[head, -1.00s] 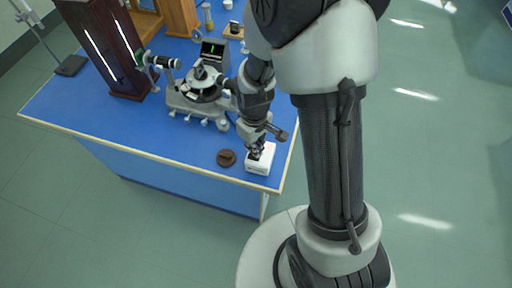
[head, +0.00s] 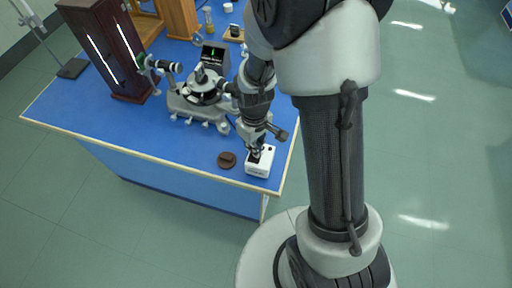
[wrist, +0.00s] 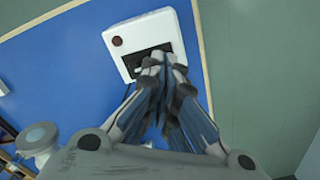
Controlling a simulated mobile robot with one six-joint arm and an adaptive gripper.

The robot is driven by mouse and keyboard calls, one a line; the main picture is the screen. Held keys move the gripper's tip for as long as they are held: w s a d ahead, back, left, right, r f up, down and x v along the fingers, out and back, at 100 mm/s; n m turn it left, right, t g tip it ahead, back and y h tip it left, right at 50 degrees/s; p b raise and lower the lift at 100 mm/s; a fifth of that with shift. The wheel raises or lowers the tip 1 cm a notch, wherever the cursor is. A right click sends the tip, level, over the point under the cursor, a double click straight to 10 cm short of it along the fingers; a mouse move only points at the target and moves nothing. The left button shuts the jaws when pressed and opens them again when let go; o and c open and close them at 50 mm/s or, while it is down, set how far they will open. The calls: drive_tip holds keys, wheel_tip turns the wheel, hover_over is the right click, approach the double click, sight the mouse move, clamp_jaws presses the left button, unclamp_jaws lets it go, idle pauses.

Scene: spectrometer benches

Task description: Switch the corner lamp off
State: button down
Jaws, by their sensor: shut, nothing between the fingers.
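A white switch box (head: 261,161) sits at the near right corner of the blue bench. In the wrist view the white box (wrist: 150,42) has a dark red round spot, which looks unlit, and a black rocker recess (wrist: 148,60). My gripper (wrist: 165,62) is shut and empty, its fingertips over the recess and partly hiding it. I cannot tell whether they touch the rocker or which way it is tipped. The gripper also shows above the box in the head view (head: 256,152). No thing is clearly marked as the corner lamp.
A brown round disc (head: 227,160) lies just left of the box. A grey spectrometer (head: 200,92) and a small screen with a green line (head: 214,57) stand behind. A tall dark cabinet (head: 112,40) shows bright white lines. The bench (head: 150,135) is bare in front.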

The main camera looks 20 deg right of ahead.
drive_tip(key=shift+r+p, duration=1.55)
drive_tip(key=shift+r, duration=0.7)
wheel_tip(320, 180, up, 8)
drive_tip(key=r+m+t, duration=0.1)
hover_over(255, 158)
drive_tip(key=s+r+m+t, duration=0.3)
drive_tip(key=s+r, duration=1.1)
drive_tip(key=r, duration=0.1)
drive_tip(key=shift+s+r+m+t+b, duration=0.15)
drive_tip(key=shift+m+t+b, duration=0.15)
drive_tip(key=shift+m+b, duration=0.1)
drive_tip(key=shift+d, duration=0.1)
